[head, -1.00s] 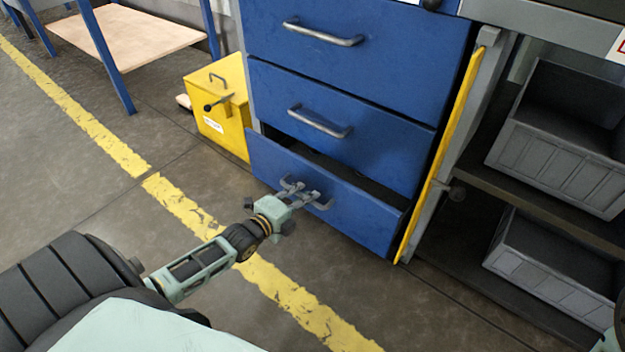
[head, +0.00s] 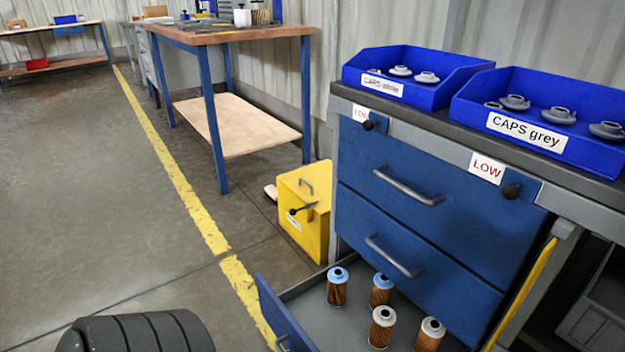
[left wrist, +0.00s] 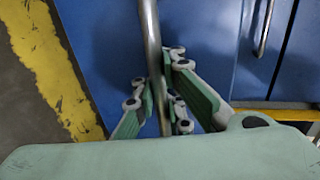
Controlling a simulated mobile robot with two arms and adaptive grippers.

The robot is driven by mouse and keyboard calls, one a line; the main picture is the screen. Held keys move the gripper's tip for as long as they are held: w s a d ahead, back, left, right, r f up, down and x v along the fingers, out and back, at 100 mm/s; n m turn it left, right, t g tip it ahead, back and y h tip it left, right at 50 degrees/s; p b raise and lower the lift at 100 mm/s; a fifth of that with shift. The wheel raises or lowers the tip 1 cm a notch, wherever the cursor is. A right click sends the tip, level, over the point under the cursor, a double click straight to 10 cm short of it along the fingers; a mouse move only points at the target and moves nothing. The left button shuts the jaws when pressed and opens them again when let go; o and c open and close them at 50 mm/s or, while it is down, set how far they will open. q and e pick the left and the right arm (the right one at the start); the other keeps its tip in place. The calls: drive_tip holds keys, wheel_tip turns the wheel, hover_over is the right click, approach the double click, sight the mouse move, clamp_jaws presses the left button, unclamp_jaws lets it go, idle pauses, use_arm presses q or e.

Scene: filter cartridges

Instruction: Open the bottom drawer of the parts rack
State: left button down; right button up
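The bottom drawer (head: 285,322) of the blue parts rack (head: 425,225) stands pulled well out. Several filter cartridges stand upright in it, including a blue-topped one (head: 337,287) and a white-topped one (head: 382,327). My right gripper is not in view.
The two upper drawers are shut. Blue bins (head: 415,92) of caps stand on the rack top. A yellow box (head: 303,215) stands on the floor left of the rack, near a workbench (head: 230,38). The floor to the left is clear, with a yellow line (head: 180,185).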

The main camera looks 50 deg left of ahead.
use_arm(q)
drive_tip(key=shift+v, duration=0.75)
drive_tip(key=c, duration=2.5)
unclamp_jaws()
drive_tip(key=o, duration=0.4)
drive_tip(key=shift+o, duration=1.4)
drive_tip(key=d+v, duration=0.1)
drive_tip(key=v, duration=1.1)
drive_tip(key=shift+a, duration=0.45)
drive_tip(key=shift+s, duration=0.1)
